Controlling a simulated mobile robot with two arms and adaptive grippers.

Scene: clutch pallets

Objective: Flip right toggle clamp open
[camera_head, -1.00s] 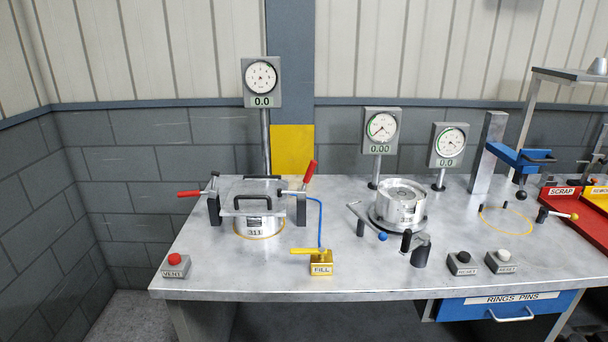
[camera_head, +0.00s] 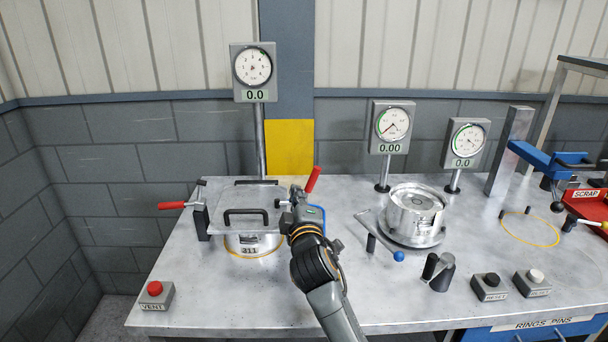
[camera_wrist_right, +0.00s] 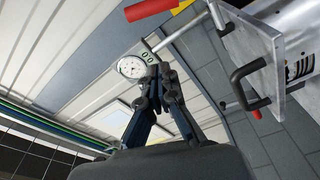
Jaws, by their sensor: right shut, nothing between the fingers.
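The right toggle clamp's red handle (camera_head: 313,179) points up and to the right beside the clamp plate in the head view. The same red handle (camera_wrist_right: 150,9) shows at the top edge of the right wrist view. My right gripper (camera_head: 297,192) is at the right side of the plate, close to this clamp and hiding most of its body. In the wrist view my right gripper (camera_wrist_right: 158,72) has its fingers together with nothing between them. The left clamp's red handle (camera_head: 172,205) lies out flat to the left. My left gripper is not in view.
The plate (camera_head: 232,205) with black handles sits on the metal part marked 311 (camera_head: 250,245). A gauge post (camera_head: 261,140) stands behind it. The VENT button (camera_head: 155,294) is at the front left. A round fixture (camera_head: 414,214) stands to the right. My arm hides the FILL valve.

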